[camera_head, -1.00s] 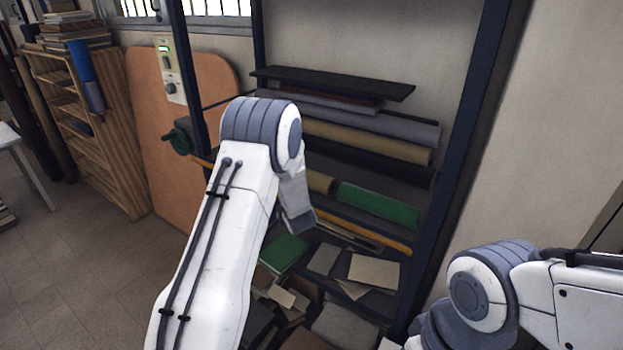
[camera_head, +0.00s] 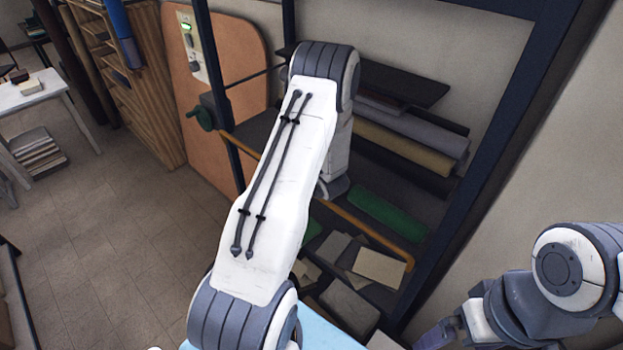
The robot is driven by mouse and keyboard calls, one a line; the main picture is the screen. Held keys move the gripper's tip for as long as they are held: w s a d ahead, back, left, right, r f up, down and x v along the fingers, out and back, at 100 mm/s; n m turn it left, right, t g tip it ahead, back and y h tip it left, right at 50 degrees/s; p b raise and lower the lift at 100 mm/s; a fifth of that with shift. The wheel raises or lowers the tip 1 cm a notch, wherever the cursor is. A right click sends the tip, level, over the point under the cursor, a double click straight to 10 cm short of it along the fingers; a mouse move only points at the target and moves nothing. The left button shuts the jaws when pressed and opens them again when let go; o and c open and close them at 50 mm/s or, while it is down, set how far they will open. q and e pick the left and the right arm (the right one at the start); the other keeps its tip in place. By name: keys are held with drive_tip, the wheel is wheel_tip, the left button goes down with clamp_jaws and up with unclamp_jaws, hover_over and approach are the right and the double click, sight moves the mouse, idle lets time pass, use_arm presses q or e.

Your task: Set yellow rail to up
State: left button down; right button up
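The yellow rail (camera_head: 372,232) is a thin orange-yellow bar across the front of the dark shelf rack. It slants from the left post down to the right, in front of the lower shelves. My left arm crosses in front of it and hides its middle part. The end of my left arm, with the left gripper (camera_head: 334,187), is close to the rail behind the arm link. Its fingers are mostly hidden, and contact with the rail cannot be told. My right gripper (camera_head: 440,335) is partly seen at the lower right, away from the rail; its fingers are unclear.
The dark rack (camera_head: 545,65) holds rolls, including a green roll (camera_head: 387,213) and a tan roll (camera_head: 405,150). A green hand wheel (camera_head: 200,118) and a control panel (camera_head: 190,45) are at its left. A white table (camera_head: 35,95) stands far left. The floor between is clear.

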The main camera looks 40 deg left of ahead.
use_arm(q)
drive_tip(key=shift+w+a+r, duration=0.1)
drive_tip(key=shift+w+r, duration=0.05)
drive_tip(key=shift+w, duration=0.15)
drive_tip(key=c, duration=0.8)
unclamp_jaws()
drive_tip(key=shift+o, duration=0.2)
drive_tip(key=shift+s+d+r, duration=0.1)
drive_tip(key=shift+s+d, duration=0.05)
drive_tip(key=shift+d, duration=0.2)
drive_tip(key=b+v, duration=0.1)
drive_tip(key=v, duration=0.8)
drive_tip(key=shift+d+r, duration=0.25)
drive_tip(key=shift+r, duration=0.1)
